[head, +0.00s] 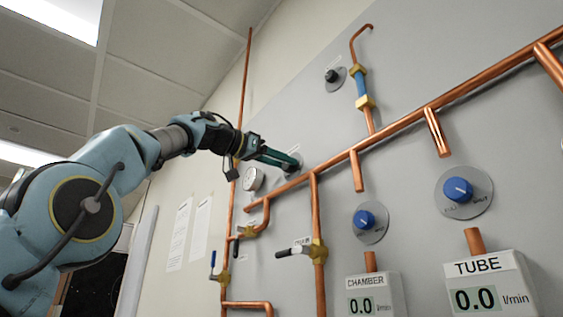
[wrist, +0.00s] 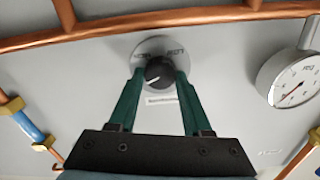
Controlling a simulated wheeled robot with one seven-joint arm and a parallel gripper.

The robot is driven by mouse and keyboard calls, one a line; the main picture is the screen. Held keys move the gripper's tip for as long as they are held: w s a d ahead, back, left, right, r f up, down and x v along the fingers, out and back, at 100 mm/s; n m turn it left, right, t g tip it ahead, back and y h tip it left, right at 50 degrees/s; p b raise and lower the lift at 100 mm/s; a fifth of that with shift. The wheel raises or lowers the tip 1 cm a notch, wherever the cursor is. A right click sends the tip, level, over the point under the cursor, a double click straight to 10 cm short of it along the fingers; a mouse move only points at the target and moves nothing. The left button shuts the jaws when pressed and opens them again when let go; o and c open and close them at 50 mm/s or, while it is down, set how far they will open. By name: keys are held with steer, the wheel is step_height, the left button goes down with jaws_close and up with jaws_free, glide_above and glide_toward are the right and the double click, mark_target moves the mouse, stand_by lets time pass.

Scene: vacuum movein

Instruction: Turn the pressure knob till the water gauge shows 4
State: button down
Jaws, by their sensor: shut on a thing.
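A black round knob (wrist: 159,72) with a white pointer line sits on a pale round plate on the grey panel. My gripper (wrist: 160,76) has its green fingers on either side of the knob and is shut on it. In the head view my gripper (head: 292,163) reaches the panel above the copper pipe, and its fingers mostly hide the knob. A round white gauge (wrist: 291,78) with a red needle is right of the knob in the wrist view. It shows small below the gripper in the head view (head: 253,179). Its numbers are too small to read.
A long copper pipe (head: 390,134) runs across the panel close to my gripper. Blue knobs (head: 458,190) and (head: 364,219), CHAMBER (head: 372,283) and TUBE (head: 487,267) meters reading 0.0, and lever valves (head: 318,252) are lower down. Another black knob (head: 332,76) is higher up.

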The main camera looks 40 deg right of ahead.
steer(key=shift+c, duration=1.7)
jaws_free()
steer(key=shift+a, duration=0.1)
steer(key=a+b, duration=0.4)
steer(key=a, duration=0.6)
steer(key=shift+w+a, duration=0.25)
steer(key=shift+w, duration=0.05)
